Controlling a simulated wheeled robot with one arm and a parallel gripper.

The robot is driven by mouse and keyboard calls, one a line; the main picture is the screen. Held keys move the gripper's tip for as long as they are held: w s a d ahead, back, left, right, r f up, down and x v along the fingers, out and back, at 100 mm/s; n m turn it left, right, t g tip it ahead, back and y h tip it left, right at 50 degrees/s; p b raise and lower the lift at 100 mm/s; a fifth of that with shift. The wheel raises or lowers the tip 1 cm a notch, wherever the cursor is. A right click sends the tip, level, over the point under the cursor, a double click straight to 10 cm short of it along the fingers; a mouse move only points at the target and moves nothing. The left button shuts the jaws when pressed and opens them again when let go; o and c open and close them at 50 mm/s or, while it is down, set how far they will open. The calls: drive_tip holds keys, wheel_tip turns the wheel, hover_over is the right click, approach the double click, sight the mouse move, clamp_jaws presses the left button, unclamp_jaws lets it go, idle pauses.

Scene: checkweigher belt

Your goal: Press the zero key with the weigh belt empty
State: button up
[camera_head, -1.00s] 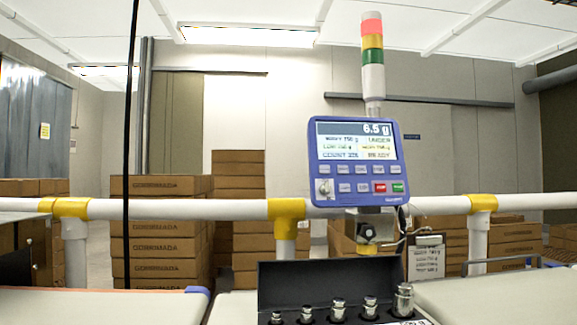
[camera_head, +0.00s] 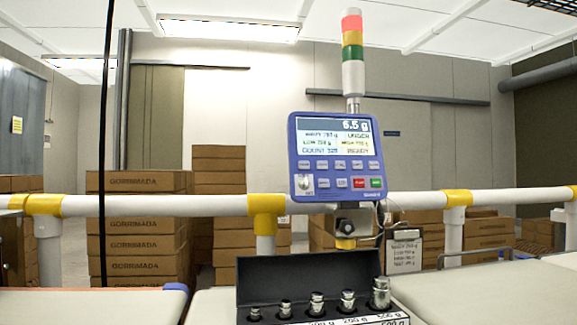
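The blue checkweigher terminal (camera_head: 336,157) stands on the white rail, with a lit display (camera_head: 336,135) at its top. The display reads what looks like 6.5 g or 5.5 g, with a word like UNDER and READY; the small text is blurred. Below it are two rows of keys (camera_head: 340,173), including a red and a green one; the key labels are too small to read, so I cannot tell which is zero. The weigh belt (camera_head: 205,306) is partly hidden by a black case. My gripper is not in view.
The open black case (camera_head: 300,270) holds several metal weights (camera_head: 316,303) in front of the terminal. A white rail (camera_head: 360,203) with yellow joints crosses the view. A tagged clipboard (camera_head: 404,250) hangs at right. Pale belts (camera_head: 480,290) lie either side. Brown cartons (camera_head: 140,225) are stacked behind.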

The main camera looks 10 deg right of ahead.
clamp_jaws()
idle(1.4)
